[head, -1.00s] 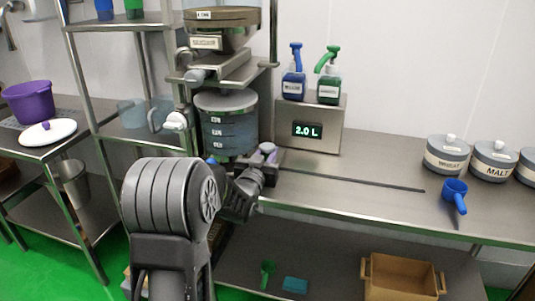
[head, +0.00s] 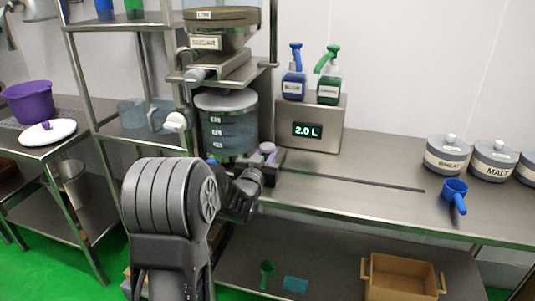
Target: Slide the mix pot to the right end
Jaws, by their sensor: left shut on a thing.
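The mix pot (head: 228,127) is a grey-blue, see-through round vessel with level labels on its side and a pale top. It stands under the metal hopper at the left end of a dark rail slot (head: 355,182) that runs right along the bench. My left gripper (head: 262,165) is at the pot's lower right, shut on a grey-purple handle (head: 269,152) there. My arm hides the lower front of the pot. My right gripper does not show.
A scale box (head: 318,128) reading 2.0 L, with two pump bottles on top, stands behind the slot. A blue scoop (head: 455,193) lies beyond the slot's right end, near the labelled canisters (head: 447,154). The bench along the slot is clear.

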